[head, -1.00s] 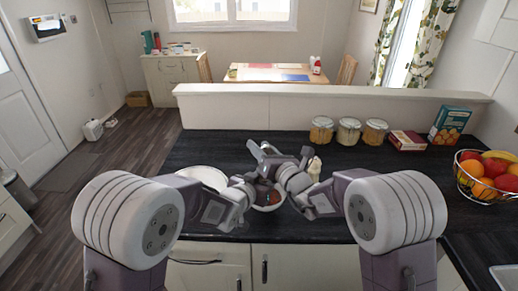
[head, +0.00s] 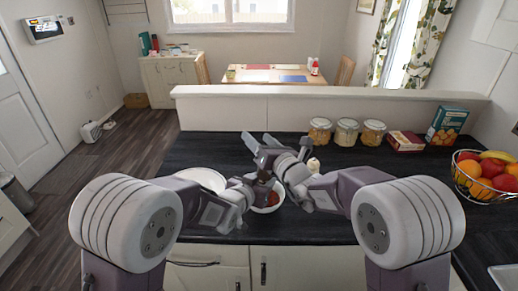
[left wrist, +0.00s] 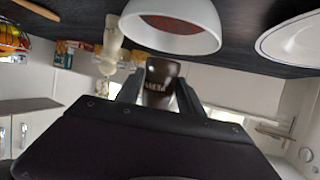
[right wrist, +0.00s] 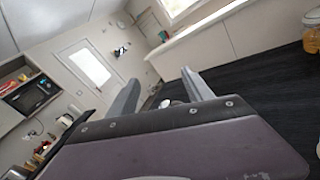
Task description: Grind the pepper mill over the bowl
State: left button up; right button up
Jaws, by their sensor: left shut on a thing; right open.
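The pepper mill (left wrist: 160,88) is dark brown with pale lettering. My left gripper (left wrist: 160,92) is shut on it, seen in the left wrist view. The white bowl (left wrist: 172,38) holds something red; in the head view the bowl (head: 266,208) stands on the dark counter, partly hidden by my left gripper (head: 262,184). My right gripper (head: 258,140) is open above and beyond the left one. In the right wrist view, a small grey rounded thing (right wrist: 165,103) shows between its fingers; I cannot tell whether it is the mill's top.
A white plate (head: 203,178) lies left of the bowl. A pale bottle-like thing (head: 313,164) stands close behind my right arm. Glass jars (head: 346,132), boxes (head: 446,124) and a fruit basket (head: 484,178) are on the right. A low wall (head: 330,101) closes the counter's back.

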notch_tip(320, 180, up, 7)
jog(key=shift+f, duration=0.2)
notch_tip(320, 180, up, 7)
dwell(0.6)
dwell(0.7)
